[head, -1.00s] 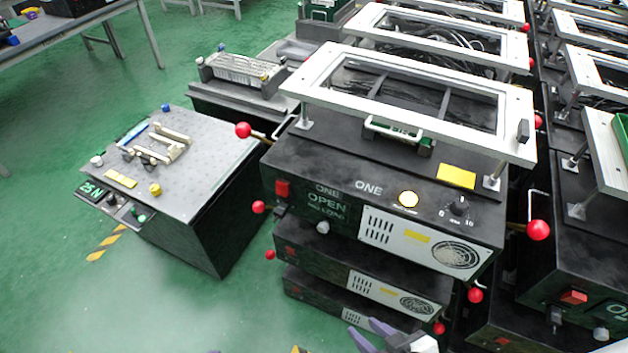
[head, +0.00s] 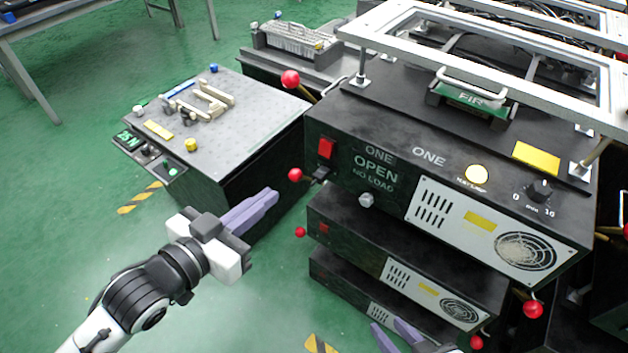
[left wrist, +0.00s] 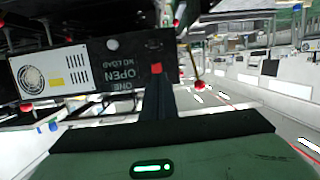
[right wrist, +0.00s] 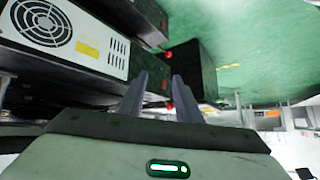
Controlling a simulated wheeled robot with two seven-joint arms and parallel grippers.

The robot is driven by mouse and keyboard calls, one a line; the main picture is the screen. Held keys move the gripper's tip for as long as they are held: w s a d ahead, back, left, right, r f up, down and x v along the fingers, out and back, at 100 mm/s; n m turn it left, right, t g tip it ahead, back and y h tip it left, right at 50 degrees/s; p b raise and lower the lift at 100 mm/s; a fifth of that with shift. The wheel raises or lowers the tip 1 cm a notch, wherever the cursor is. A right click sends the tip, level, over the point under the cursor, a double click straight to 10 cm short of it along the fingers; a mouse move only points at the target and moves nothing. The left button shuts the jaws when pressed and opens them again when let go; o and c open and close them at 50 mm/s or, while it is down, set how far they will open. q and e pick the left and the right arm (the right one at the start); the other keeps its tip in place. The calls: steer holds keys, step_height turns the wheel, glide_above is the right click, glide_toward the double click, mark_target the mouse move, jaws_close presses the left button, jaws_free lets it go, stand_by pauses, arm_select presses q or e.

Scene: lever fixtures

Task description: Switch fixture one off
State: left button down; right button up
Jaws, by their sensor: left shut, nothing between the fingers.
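Fixture one (head: 400,200) is a black box labelled ONE, with its display reading OPEN NO LOAD (head: 374,173). A red switch (head: 326,148) is at the left end of its front panel. A lever with a red knob (head: 291,78) sticks out at its upper left. My left gripper (head: 276,194) is shut and empty, left of and below the red switch, apart from the fixture in the head view. In the left wrist view the red switch (left wrist: 156,68) appears just beyond the fingertips. My right gripper (head: 387,324) is open and empty, low in front of the stack.
Similar black units (head: 345,235) are stacked below fixture one, with red knobs sticking out. A bench box (head: 250,110) with a 25 N display stands to the left. A white frame (head: 400,28) sits above fixture one. Green floor (head: 60,200) is clear at left.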

arm_select(q)
steer(key=shift+w+d+r+m+h, duration=0.15)
steer(key=shift+d+r+m+h, duration=0.2)
steer(key=shift+r, duration=0.45)
arm_select(e)
steer(key=shift+f, duration=0.35)
steer(key=shift+a, duration=0.1)
arm_select(q)
steer(key=b, duration=0.3)
glide_toward(324, 153)
steer(key=x, duration=0.5)
steer(key=shift+w, duration=0.1)
steer(key=shift+w+d, duration=0.35)
steer(key=shift+w, duration=0.1)
steer(key=shift+d, duration=0.1)
arm_select(e)
steer(key=shift+w+a+f+t, duration=0.2)
steer(key=shift+f+t, duration=0.1)
steer(key=shift+f, duration=0.15)
arm_select(q)
steer(key=shift+f, duration=0.1)
